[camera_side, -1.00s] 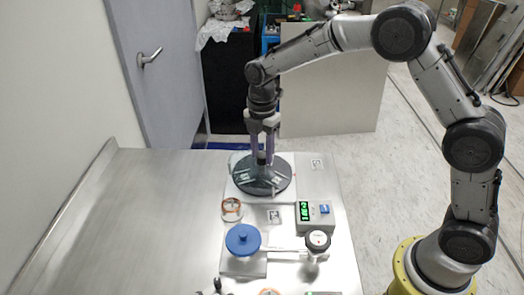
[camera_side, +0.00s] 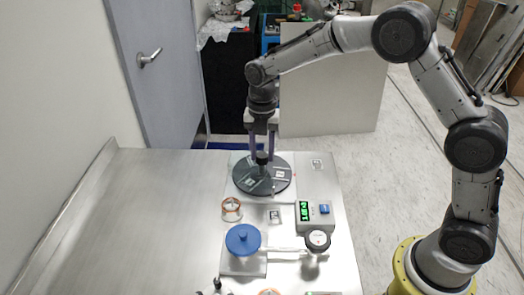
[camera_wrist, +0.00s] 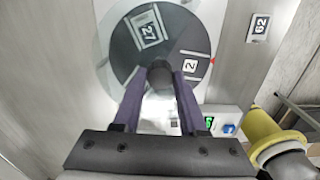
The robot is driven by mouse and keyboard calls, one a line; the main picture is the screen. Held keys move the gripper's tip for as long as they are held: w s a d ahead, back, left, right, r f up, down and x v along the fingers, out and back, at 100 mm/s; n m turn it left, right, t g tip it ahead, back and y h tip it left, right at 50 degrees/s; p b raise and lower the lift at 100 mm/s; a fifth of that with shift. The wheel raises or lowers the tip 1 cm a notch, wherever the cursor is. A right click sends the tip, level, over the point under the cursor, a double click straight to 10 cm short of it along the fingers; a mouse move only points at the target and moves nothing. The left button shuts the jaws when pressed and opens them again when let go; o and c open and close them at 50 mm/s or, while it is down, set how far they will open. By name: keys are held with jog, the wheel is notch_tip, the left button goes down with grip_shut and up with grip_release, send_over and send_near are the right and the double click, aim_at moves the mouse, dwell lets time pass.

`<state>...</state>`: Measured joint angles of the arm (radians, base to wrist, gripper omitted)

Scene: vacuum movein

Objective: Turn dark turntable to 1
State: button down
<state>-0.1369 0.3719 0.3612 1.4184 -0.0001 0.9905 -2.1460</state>
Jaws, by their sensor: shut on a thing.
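The dark turntable (camera_side: 245,176) is a round disc with a black centre knob (camera_side: 262,157), on a light plate at the back of the table. In the wrist view, the disc (camera_wrist: 125,50) shows a white label reading 2 (camera_wrist: 191,66) beside a small red pointer (camera_wrist: 212,61), and a larger tag marked 27 (camera_wrist: 149,30). My gripper (camera_side: 262,154) comes down from above with purple fingers, shut on the knob. In the wrist view, my gripper (camera_wrist: 160,80) has a finger on each side of the knob. The disc's near part is hidden by my gripper there.
In front stand an orange-rimmed glass dish (camera_side: 232,209), a blue-lidded container (camera_side: 243,239), a box with a green display (camera_side: 314,214) and a round white-topped device with a dark rim (camera_side: 318,240). The left of the steel table (camera_side: 130,220) is clear.

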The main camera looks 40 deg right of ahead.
aim_at(262, 155)
jog(key=shift+r+n, duration=0.15)
jog(key=shift+n, duration=4.15)
jog(key=shift+c, duration=2.2)
grip_release()
notch_tip(262, 155, up, 14)
jog(key=shift+f, duration=0.2)
jog(key=shift+c, duration=0.4)
